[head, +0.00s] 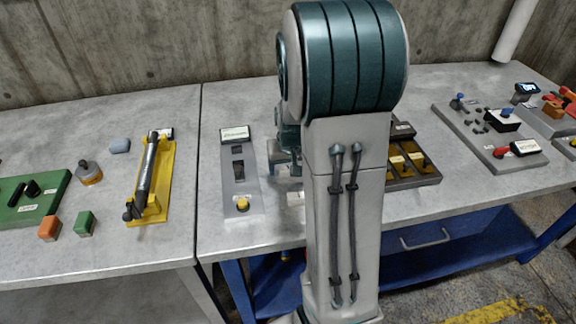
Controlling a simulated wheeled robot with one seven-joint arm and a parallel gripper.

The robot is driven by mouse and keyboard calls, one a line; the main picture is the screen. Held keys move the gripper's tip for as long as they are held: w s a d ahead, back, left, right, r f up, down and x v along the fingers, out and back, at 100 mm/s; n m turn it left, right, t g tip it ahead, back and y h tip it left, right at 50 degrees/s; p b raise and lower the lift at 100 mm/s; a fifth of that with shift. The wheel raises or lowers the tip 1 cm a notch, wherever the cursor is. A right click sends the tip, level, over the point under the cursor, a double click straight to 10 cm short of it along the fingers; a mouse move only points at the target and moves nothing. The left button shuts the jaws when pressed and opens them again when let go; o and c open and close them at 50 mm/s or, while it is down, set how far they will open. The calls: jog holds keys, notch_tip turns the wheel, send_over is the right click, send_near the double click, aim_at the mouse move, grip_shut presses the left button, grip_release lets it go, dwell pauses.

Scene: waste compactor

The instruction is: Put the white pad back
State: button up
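My arm fills the middle of the view and hides much of the table behind it. A small part of my gripper (284,155) shows at the arm's left edge, above the grey table; its fingertips are hidden, so its opening and any hold cannot be told. I cannot pick out the white pad for certain. A small pale patch (295,198) lies on the table just left of my arm, partly covered; I cannot tell whether it is a pad or a label. A dark tray with yellow compartments (412,161) and small white labels stands to the right, partly hidden.
Left of my arm is a grey panel (240,173) with a yellow knob. Farther left are a yellow holder (158,183) with a black cylinder, and a green board (35,195) near small blocks. A grey board (487,132) with parts stands right.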

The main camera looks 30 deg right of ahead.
jog(key=shift+r, duration=0.5)
jog(key=d+v, duration=0.1)
jog(key=v, duration=1)
jog(key=s+a+n, duration=0.3)
jog(key=s+a, duration=1.1)
jog(key=s, duration=0.1)
jog(key=shift+s+r+y+p, duration=0.15)
jog(key=shift+s+y+p, duration=0.05)
jog(key=shift+y+p, duration=0.2)
